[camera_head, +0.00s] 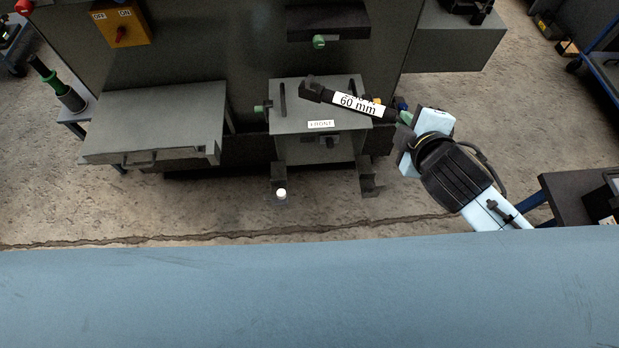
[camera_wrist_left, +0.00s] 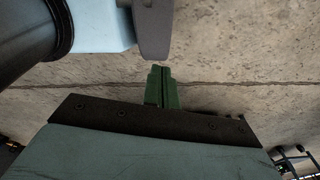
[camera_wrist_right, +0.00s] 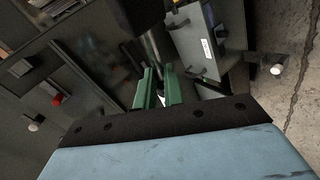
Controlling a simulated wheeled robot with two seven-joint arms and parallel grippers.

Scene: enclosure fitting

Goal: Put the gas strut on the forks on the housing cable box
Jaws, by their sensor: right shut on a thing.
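The gas strut (camera_head: 356,105) is a dark bar with a white "60 mm" label. My right gripper (camera_head: 405,118) is shut on its right end and holds it slanted across the housing cable box (camera_head: 292,121). The box is grey with a "FRONT" label and two dark slots on top. The strut's far end has a black block. In the right wrist view, the strut (camera_wrist_right: 153,45) runs out from between the green fingers (camera_wrist_right: 158,90). I cannot clearly make out the forks. My left gripper (camera_wrist_left: 162,88) is outside the head view; its green fingers look closed together with nothing between them.
A grey drawer-like shelf (camera_head: 160,115) stands left of the box. Two dark brackets stick out below it, the left one with a white knob (camera_head: 281,193). An orange switch box (camera_head: 121,24) sits upper left. A dark table (camera_head: 575,195) stands at right.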

